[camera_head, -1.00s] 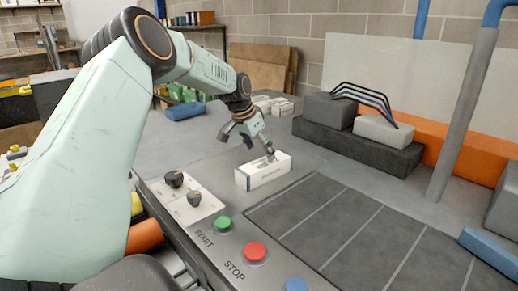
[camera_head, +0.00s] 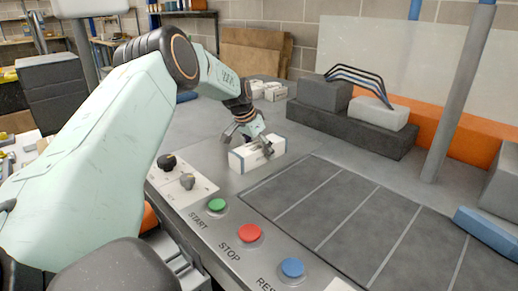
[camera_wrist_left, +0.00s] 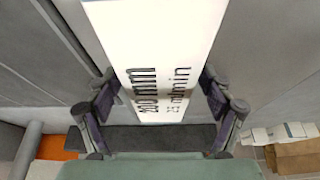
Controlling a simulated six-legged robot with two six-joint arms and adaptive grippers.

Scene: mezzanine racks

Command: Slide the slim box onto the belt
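The slim white box (camera_head: 257,157) lies on the grey metal surface beside the far left end of the dark slatted belt (camera_head: 335,215). My left gripper (camera_head: 248,138) is low at the box, its fingers spread, one finger overlapping the box in the head view. In the left wrist view the white box (camera_wrist_left: 160,60), with printed lettering, lies between the two spread fingers (camera_wrist_left: 158,85). They are close to its sides; I cannot tell whether they touch it. My right gripper is not in view.
A control panel edge with green (camera_head: 216,205), red (camera_head: 249,232) and blue (camera_head: 291,267) buttons and black knobs (camera_head: 167,162) runs along the near side. Grey blocks (camera_head: 352,132) and a pole (camera_head: 458,95) stand behind the belt. Smaller white boxes (camera_head: 270,91) lie farther back.

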